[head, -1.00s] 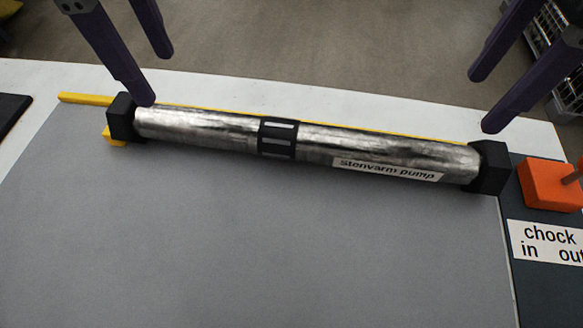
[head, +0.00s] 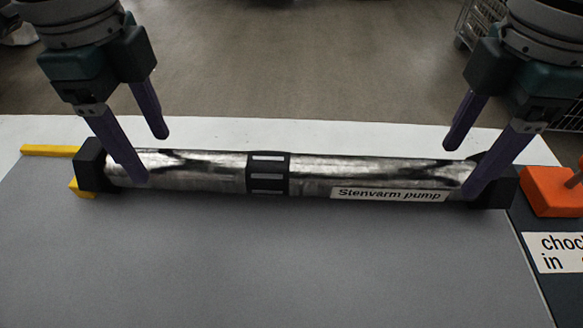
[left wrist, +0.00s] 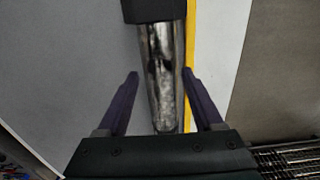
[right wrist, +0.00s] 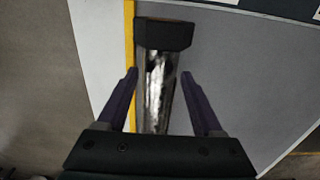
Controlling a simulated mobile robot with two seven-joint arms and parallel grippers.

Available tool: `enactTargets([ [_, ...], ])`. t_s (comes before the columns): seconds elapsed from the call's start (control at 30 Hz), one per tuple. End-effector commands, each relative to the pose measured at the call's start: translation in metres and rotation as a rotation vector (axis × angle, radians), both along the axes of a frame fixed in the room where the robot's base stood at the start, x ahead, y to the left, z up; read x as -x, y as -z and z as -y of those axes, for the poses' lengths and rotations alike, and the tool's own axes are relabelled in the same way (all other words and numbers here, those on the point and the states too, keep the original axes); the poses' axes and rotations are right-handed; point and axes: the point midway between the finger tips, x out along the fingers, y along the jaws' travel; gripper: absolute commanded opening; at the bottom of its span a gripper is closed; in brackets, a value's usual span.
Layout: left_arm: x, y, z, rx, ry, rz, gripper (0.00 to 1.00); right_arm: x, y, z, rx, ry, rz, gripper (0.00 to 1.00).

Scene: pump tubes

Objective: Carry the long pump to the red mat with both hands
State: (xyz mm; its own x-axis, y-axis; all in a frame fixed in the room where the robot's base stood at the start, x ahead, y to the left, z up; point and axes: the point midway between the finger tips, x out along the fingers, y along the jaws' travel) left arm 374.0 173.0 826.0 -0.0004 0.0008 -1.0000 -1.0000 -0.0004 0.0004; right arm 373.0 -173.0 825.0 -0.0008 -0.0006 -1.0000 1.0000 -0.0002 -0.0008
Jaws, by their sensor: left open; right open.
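The long pump (head: 215,171) is a shiny metal tube with black end blocks, a black middle band and a "Stenvarm pump" label. It lies across the back of the grey work surface (head: 270,265). My left gripper (head: 152,158) is open over its left end, one finger on each side of the tube. The tube also shows between these fingers in the left wrist view (left wrist: 162,75). My right gripper (head: 460,170) is open over the right end, its fingers likewise either side of the tube (right wrist: 159,80). Neither gripper is closed on it. I see no red mat.
A yellow bar (head: 48,150) sticks out behind the pump's left end, and a yellow piece (head: 80,190) sits by the left block. An orange-red block (head: 551,192) stands just right of the pump, above a white sign (head: 558,252). The grey surface in front is clear.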

Motion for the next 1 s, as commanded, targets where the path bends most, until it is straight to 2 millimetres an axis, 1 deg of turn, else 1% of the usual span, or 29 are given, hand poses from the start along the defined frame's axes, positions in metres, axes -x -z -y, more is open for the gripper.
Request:
enactTargets([
  [0.03,0.001,0.01,0.001,0.001,-0.001,-0.005,0.68,0.001,0.01,-0.001,-0.001,0.001,-0.005,0.68],
  [0.1,0.001,0.021,0.001,0.0,0.0,-0.004,0.68,0.001,0.021,0.0,0.0,0.0,-0.004,0.68],
  [0.2,0.001,0.034,0.001,0.001,-0.001,-0.003,0.68,0.0,0.034,0.0,-0.001,0.001,-0.003,0.68],
  [0.3,0.0,0.043,0.0,0.001,0.0,-0.002,0.68,0.0,0.043,0.0,0.0,0.0,-0.002,0.68],
  [0.47,0.0,0.048,0.0,0.001,0.001,0.0,0.68,0.0,0.048,-0.001,-0.001,-0.001,0.0,0.68],
  [0.7,0.0,0.049,0.0,0.001,0.001,0.0,0.68,0.0,0.049,0.0,-0.001,-0.001,0.001,0.68],
  [1.0,0.0,0.048,0.0,0.001,0.0,0.0,0.34,0.0,0.048,0.0,-0.001,0.0,0.001,0.34],
])
